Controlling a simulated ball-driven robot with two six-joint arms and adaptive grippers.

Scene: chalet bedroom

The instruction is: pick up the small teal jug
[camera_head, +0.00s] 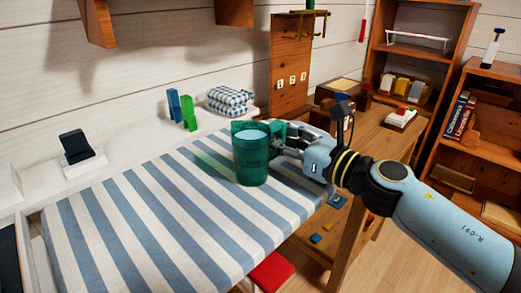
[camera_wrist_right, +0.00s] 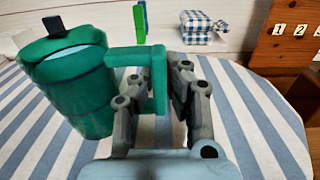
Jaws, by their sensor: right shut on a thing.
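The small teal jug (camera_head: 251,163) is over the striped cloth near the far right part of the bed-like surface. In the right wrist view the jug (camera_wrist_right: 85,95) is at the left, slightly tilted in the picture, with its square handle (camera_wrist_right: 158,75) pointing right. My right gripper (camera_head: 281,137) comes in from the right at the handle. In the wrist view its two fingers (camera_wrist_right: 166,100) are shut on the handle, one on each side. I cannot tell whether the jug's base touches the cloth. My left gripper is not in view.
The striped surface (camera_head: 130,215) is clear left of the jug. Behind it are blue and green figures (camera_head: 188,113), a folded checked cloth (camera_head: 230,101) and a black device (camera_head: 76,146). A wooden desk (camera_head: 375,140) with boxes and a shelf stand right.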

